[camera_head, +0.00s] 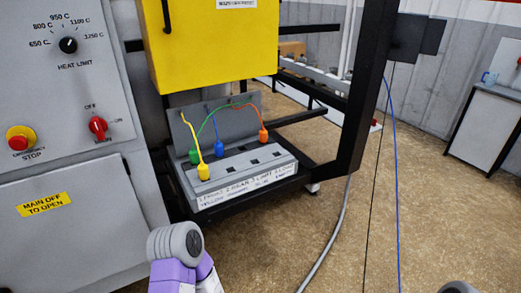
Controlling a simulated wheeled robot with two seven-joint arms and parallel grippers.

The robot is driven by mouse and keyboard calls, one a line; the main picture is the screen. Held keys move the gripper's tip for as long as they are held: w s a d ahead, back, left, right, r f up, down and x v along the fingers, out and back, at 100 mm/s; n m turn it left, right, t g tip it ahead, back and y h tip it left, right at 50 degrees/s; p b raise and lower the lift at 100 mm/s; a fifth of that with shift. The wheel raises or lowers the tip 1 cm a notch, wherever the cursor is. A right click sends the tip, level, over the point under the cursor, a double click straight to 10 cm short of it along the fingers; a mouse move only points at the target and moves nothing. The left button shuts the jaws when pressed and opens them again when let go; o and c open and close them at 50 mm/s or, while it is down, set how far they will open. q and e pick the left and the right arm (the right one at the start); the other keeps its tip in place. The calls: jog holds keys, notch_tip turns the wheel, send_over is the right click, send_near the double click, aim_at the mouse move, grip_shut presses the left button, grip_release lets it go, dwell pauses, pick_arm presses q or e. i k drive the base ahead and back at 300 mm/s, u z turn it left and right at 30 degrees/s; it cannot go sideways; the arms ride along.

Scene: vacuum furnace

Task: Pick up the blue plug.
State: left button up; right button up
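The blue plug (219,148) stands on a grey socket block (255,177), with a thin blue cable rising from its top to the panel behind. A green plug (195,156) and a yellow plug (203,171) stand to its left, the yellow one nearer to me. An orange plug (263,135) stands to its right. Each has a cable of its own colour. Neither of my grippers shows. A purple and grey part of my arm rises at the bottom, in front of the block and apart from it.
A yellow box (205,40) hangs above the block. A black frame post (361,95) stands to its right. A grey control cabinet (70,130) with a knob and red switches fills the left. A grey cable runs down to the floor. The brown floor at right is mostly clear.

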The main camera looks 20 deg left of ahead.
aim_at(219, 150)
jog(key=z, duration=0.95)
jog(key=i, duration=1.25)
jog(key=u, duration=2.4)
